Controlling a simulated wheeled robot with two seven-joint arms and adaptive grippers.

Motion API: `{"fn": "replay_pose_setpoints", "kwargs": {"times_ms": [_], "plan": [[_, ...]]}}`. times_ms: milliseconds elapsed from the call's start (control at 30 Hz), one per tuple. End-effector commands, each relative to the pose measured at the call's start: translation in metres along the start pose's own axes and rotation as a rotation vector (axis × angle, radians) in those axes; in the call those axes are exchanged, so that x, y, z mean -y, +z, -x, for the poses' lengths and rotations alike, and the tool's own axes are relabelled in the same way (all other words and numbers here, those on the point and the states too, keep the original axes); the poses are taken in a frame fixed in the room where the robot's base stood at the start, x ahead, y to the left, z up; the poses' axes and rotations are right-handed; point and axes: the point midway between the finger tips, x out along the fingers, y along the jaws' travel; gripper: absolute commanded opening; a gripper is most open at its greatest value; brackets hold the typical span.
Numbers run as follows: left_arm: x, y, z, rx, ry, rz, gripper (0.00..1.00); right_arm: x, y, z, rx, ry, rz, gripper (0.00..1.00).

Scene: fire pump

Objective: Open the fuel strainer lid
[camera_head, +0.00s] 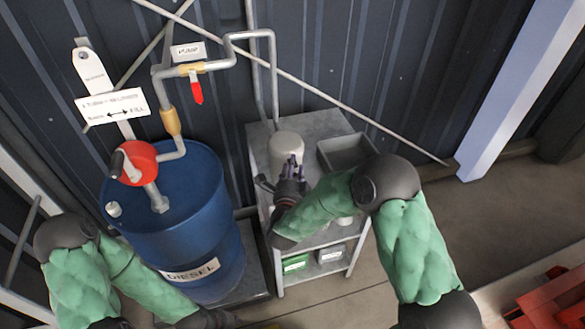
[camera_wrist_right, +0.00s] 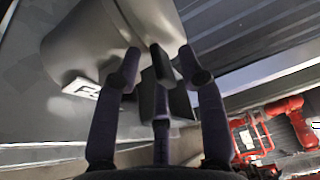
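The fuel strainer appears to be the pale round canister (camera_head: 287,146) on the grey metal stand. In the right wrist view it seems to be the large grey cylinder (camera_wrist_right: 105,40) with a white label. My right gripper (camera_head: 291,168) is just in front of it and hides its lower front. In the wrist view the fingers of my right gripper (camera_wrist_right: 160,68) are apart, beside the cylinder's lower right. A dark grey block (camera_wrist_right: 180,102) shows behind them; I cannot tell whether they touch it. My left gripper (camera_head: 208,319) is low by the drum, mostly hidden.
A blue diesel drum (camera_head: 190,235) with a red hand pump (camera_head: 134,163) stands left of the stand (camera_head: 262,135). Pipes with a red-handled valve (camera_head: 197,93) run above. A grey open tray (camera_head: 345,151) is right of the canister.

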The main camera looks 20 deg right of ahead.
Motion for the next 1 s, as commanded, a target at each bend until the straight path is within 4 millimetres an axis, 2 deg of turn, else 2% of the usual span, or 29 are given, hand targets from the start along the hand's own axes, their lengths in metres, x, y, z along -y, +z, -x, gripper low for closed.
{"fn": "replay_pose_setpoints", "kwargs": {"times_ms": [33,100,133,400,567,767,1000], "plan": [[0.000,0.000,0.000,0.000,0.000,0.000,0.38,0.000,0.000,0.000,0.000,0.000,0.000,0.24],[0.000,0.000,0.000,0.000,0.000,0.000,0.38,0.000,0.000,0.000,0.000,0.000,0.000,0.04],[0.000,0.000,0.000,0.000,0.000,0.000,0.38,0.000,0.000,0.000,0.000,0.000,0.000,0.00],[0.000,0.000,0.001,0.000,0.000,0.000,0.38,0.001,0.000,0.000,0.000,0.003,0.001,0.00],[-0.003,0.000,0.008,0.000,0.000,0.000,0.38,0.006,0.000,0.001,-0.001,0.023,0.010,0.00],[-0.010,0.001,0.029,0.000,0.000,0.000,0.38,0.021,0.000,0.000,-0.001,0.085,0.034,0.00],[-0.023,0.002,0.064,0.000,0.000,0.000,0.38,0.044,0.000,0.001,-0.001,0.200,0.081,0.00]]}}
